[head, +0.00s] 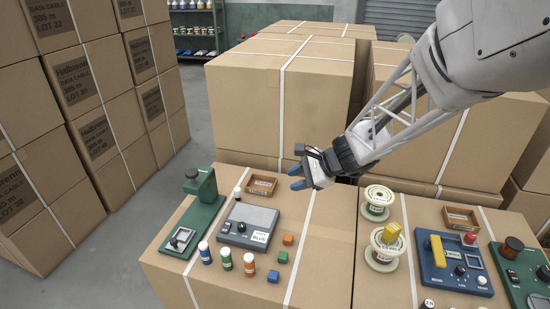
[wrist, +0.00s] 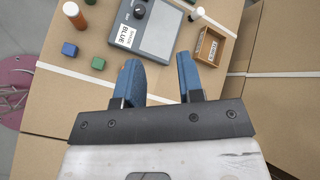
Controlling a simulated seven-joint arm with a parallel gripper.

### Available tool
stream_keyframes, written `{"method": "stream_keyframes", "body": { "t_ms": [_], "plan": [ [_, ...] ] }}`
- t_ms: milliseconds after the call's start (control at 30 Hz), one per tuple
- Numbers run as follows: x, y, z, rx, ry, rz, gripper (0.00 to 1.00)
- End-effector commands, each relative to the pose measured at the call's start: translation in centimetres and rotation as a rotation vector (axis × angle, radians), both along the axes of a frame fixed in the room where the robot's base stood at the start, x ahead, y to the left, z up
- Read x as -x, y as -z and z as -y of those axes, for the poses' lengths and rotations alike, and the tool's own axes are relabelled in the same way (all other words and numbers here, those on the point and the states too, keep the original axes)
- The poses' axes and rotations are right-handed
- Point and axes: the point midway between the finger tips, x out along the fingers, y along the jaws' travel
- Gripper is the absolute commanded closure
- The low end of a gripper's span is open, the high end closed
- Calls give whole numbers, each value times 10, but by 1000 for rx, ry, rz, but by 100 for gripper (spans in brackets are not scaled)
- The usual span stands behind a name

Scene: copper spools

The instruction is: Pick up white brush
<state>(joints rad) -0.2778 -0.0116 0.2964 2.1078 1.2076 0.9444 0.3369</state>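I see no object that is clearly a white brush. A small white upright item with a dark top (head: 237,194) stands beside the small wooden tray in the head view. It also shows at the top of the wrist view (wrist: 196,14); it is too small to tell whether it is a brush. My gripper (head: 296,178) is above the carton tops, to the right of the tray. In the wrist view my gripper (wrist: 157,60) has its two blue fingers apart, with nothing between them.
A grey device labelled BLUE (head: 249,226), a small wooden tray (head: 261,185), a green stand (head: 199,210), several capped bottles (head: 226,259) and small cubes (head: 288,239) share the carton top. Wire spools (head: 384,249) and a blue device (head: 454,266) stand to the right.

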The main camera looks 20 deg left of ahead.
Motion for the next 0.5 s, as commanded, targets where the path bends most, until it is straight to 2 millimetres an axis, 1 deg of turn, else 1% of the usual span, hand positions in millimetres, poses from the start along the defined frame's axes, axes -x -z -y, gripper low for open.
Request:
{"method": "stream_keyframes", "body": {
  "t_ms": [33, 100, 167, 367, 500],
  "plan": [
    [-8, 10, -11, -19, 22, -31, 65],
    [-19, 21, -26, -47, 58, -71, 65],
    [-28, 30, -38, -72, 91, -105, 65],
    [-56, 65, -78, -146, 199, -223, 65],
    [-73, 93, -105, -192, 275, -305, 65]
  ]
}}
